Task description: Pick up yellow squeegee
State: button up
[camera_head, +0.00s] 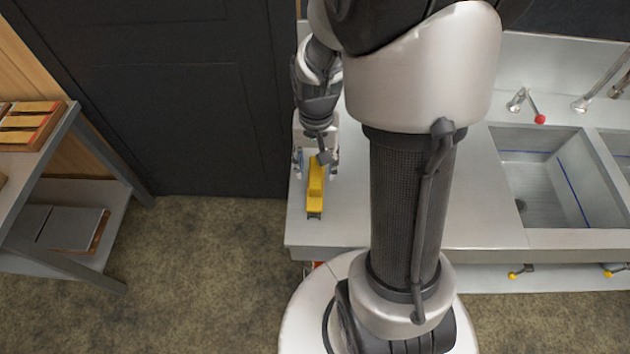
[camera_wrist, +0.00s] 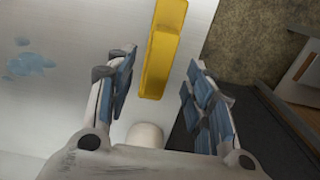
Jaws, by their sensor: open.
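The yellow squeegee (camera_head: 316,183) lies on the left end of the grey metal counter, pointing toward the counter's front edge in the head view. In the wrist view its yellow body (camera_wrist: 160,55) runs from the top edge down to between the fingers. My gripper (camera_head: 316,163) is over the squeegee's far end. In the wrist view my gripper (camera_wrist: 158,80) is open, with one blue-padded finger on each side of the squeegee and gaps on both sides. The fingers do not grip it. I cannot tell the exact height above the counter.
The counter (camera_head: 476,217) has free room right of the squeegee, then a sink basin (camera_head: 543,175) with a red-knobbed tap (camera_head: 539,119). A dark door (camera_head: 185,90) stands behind on the left. A shelf (camera_head: 75,130) with boxes is far left.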

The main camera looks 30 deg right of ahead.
aim_at(316, 173)
jog(key=f, duration=0.2)
jog(key=f+b, duration=0.2)
jog(key=f, duration=0.1)
jog(key=shift+w+d+f, duration=0.15)
jog(key=shift+w+f, duration=0.1)
jog(key=shift+f, duration=0.05)
jog(key=shift+r, duration=0.1)
grip_shut()
